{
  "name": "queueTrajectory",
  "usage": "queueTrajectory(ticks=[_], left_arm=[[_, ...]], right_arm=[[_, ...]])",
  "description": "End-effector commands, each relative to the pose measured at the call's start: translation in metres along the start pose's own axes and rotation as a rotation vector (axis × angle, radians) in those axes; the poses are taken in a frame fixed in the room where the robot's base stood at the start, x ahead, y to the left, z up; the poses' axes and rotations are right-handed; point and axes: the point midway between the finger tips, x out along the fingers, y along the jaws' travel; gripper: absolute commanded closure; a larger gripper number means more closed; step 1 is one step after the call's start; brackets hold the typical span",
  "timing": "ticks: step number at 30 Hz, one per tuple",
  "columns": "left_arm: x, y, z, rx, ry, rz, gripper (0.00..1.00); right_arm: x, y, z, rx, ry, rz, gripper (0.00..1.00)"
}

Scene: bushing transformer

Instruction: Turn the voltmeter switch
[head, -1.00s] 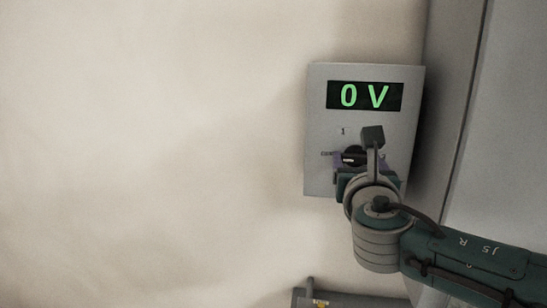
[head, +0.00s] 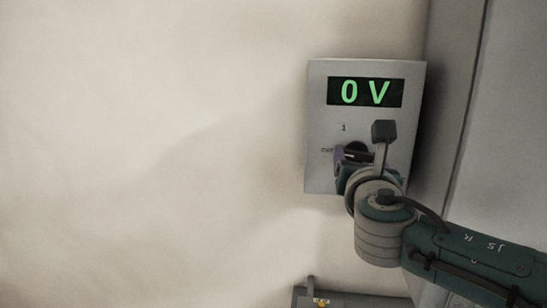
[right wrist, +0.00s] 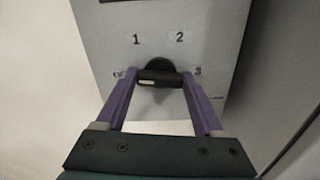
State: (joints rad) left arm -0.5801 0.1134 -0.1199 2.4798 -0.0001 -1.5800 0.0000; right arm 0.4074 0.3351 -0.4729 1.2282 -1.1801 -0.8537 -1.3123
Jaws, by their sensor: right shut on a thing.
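The grey voltmeter box (head: 318,110) is on the pale wall, and its display (head: 365,92) reads 0 V in green. Its black rotary switch (head: 357,148) is low on the front and partly hidden by my right gripper in the head view. In the right wrist view, the switch handle (right wrist: 160,78) lies about level, its white mark at the left end by the partly hidden OFF label. Labels 1, 2 and 3 run around it. My right gripper (right wrist: 161,80) is shut on the handle, one purple finger at each end. My left gripper is not in view.
A tall grey cabinet side (head: 510,120) stands close to the right of the box. A grey box (head: 335,299) with a yellow part is at the bottom edge. The wall to the left is bare and open.

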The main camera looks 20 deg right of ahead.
Motion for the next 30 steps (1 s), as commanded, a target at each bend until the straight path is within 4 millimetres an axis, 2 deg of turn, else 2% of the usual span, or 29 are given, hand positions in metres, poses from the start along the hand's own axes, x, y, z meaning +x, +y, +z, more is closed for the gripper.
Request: queueTrajectory(ticks=[30], left_arm=[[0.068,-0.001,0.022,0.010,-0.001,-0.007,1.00]], right_arm=[[0.000,-0.002,-0.004,0.950,-0.001,0.000,0.86]])
